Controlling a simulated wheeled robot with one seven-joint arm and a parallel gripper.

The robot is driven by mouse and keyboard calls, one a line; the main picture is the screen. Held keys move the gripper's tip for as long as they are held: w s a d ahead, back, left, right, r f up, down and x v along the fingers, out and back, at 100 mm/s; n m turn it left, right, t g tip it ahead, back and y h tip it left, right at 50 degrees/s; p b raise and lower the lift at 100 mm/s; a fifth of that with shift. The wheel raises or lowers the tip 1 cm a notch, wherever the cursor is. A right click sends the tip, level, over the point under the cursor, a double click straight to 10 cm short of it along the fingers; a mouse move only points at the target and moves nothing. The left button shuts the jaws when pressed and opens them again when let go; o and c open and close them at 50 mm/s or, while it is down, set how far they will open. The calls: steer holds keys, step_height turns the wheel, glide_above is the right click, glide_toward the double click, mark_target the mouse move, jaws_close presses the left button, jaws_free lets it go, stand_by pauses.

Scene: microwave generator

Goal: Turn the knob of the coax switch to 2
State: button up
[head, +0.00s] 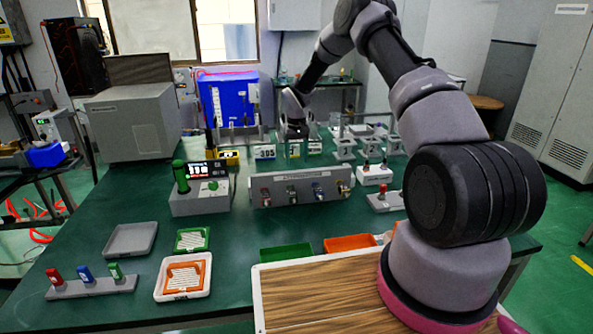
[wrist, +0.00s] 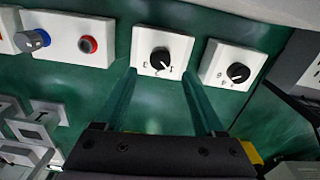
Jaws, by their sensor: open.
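In the wrist view, a white box with a round black knob (wrist: 160,60) lies ahead of my gripper (wrist: 160,73). A second white box with a black knob (wrist: 238,73) stands to its right. The small marks around both knobs are too blurred to read, so I cannot tell which is the coax switch or its setting. My gripper is open, with one finger toward each side of the first box's lower edge; nothing is between the fingers. In the head view my gripper is at the far side of the green table, mostly hidden by my wrist.
Left in the wrist view is a white box with a blue-grey knob (wrist: 32,40) and a red button (wrist: 88,44). Grey-white blocks (wrist: 38,130) stand lower left. In the head view, a grey panel with several connectors (head: 300,188) and a blue cabinet (head: 228,98) stand on the table.

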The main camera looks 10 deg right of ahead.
step_height(320, 180, down, 5)
steer(key=shift+f, duration=0.2)
jaws_close()
